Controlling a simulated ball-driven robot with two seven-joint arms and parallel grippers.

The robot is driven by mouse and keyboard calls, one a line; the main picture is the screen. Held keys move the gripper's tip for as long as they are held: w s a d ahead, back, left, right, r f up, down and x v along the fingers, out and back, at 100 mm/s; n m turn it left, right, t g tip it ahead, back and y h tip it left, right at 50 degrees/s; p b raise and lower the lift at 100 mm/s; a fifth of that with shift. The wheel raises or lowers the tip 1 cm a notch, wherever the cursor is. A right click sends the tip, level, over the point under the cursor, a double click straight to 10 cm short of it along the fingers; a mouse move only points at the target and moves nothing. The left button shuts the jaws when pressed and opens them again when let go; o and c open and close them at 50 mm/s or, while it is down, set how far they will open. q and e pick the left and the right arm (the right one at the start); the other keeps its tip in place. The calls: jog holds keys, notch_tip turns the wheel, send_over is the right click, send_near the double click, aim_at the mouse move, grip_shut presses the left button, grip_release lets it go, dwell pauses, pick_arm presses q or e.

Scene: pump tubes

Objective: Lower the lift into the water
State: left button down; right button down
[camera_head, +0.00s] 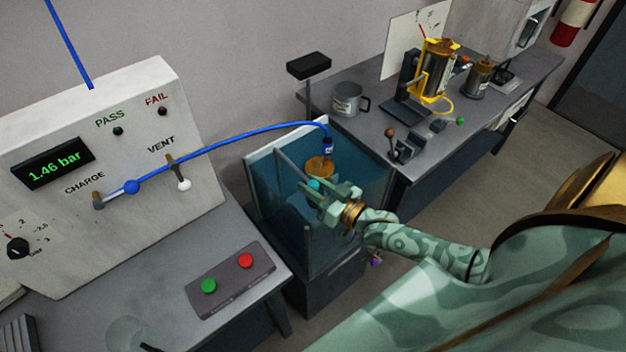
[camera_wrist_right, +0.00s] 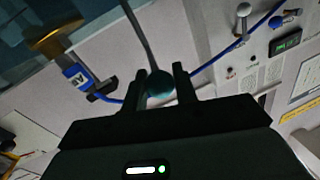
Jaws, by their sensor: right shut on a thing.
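The glass tank (camera_head: 375,190) holds bluish water and stands beside the test bench. A brass-coloured part (camera_head: 320,165) with a blue hose fitting (camera_head: 328,147) sits in the tank's opening; how far it is under the water I cannot tell. It also shows in the right wrist view (camera_wrist_right: 48,42). The lift's teal ball knob (camera_wrist_right: 159,87), on a grey rod (camera_wrist_right: 137,35), is between the fingers of my right gripper (camera_wrist_right: 161,80), shut on it. In the head view my right gripper (camera_head: 318,190) is at the tank, just below the brass part. My left gripper is out of view.
A blue hose (camera_head: 240,140) arches from the white panel (camera_head: 150,95) to the fitting. The panel's display (camera_head: 53,163) reads 1.46 bar. A button box (camera_head: 229,280) lies on the bench. A second table (camera_head: 455,100) holds a mug (camera_head: 348,100) and a yellow-framed cylinder (camera_head: 434,72).

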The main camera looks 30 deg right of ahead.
jog(key=shift+f, duration=0.1)
jog(key=c, duration=1.1)
grip_release()
jog(key=shift+c, duration=0.2)
jog(key=p+v, duration=0.1)
jog(key=v, duration=1.5)
jog(key=shift+s, duration=0.15)
